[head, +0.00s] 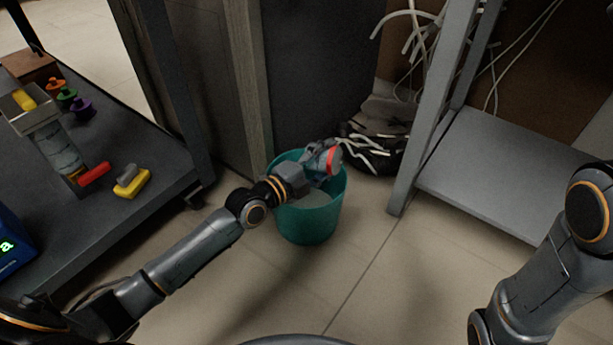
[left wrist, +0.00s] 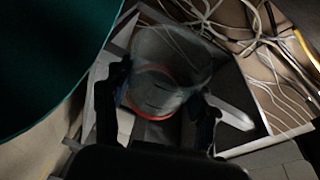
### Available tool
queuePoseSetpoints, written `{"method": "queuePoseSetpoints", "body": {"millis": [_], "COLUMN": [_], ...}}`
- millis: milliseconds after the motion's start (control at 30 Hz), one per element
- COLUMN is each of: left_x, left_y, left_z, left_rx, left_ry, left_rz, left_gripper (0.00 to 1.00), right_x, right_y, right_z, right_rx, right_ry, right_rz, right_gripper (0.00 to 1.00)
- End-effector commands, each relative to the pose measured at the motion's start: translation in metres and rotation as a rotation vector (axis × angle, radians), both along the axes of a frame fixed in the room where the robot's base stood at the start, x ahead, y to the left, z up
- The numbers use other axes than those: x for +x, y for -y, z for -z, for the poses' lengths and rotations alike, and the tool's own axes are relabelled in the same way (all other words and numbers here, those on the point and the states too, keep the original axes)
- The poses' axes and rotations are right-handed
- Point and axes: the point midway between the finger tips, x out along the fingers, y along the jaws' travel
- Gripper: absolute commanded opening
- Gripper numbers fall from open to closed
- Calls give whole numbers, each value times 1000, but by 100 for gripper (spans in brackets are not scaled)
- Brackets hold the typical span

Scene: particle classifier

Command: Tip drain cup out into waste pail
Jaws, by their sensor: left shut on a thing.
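The teal waste pail (head: 308,225) stands on the tiled floor in the middle of the head view, with greyish-white contents inside. My left gripper (head: 320,162) is over the pail's far right part, shut on the drain cup (head: 335,159). The cup is clear with an orange-red band and looks tipped on its side; the gripper partly hides it. In the left wrist view the cup (left wrist: 168,62) sits between the fingers of my left gripper (left wrist: 160,112). The pail (left wrist: 45,60) fills the upper left there. My right gripper is out of view.
A dark cart (head: 120,215) at left carries a stand, coloured knobs and red and yellow blocks. A dark cabinet (head: 310,80) stands behind the pail. Cables and a dark bag (head: 385,125) lie behind it to the right, beside a grey shelf (head: 510,170). Floor in front is clear.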

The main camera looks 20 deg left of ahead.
Motion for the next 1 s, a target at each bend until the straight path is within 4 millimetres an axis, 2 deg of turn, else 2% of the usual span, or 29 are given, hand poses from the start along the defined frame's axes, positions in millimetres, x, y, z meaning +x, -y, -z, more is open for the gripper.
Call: {"method": "queuePoseSetpoints", "body": {"millis": [1000], "left_x": [1], "left_y": [-4], "left_z": [-4], "left_rx": [-112], "left_ry": [-15], "left_rz": [1], "left_gripper": [22], "right_x": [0], "right_y": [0], "right_z": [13], "right_rx": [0], "right_ry": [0], "right_rz": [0], "right_gripper": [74]}}
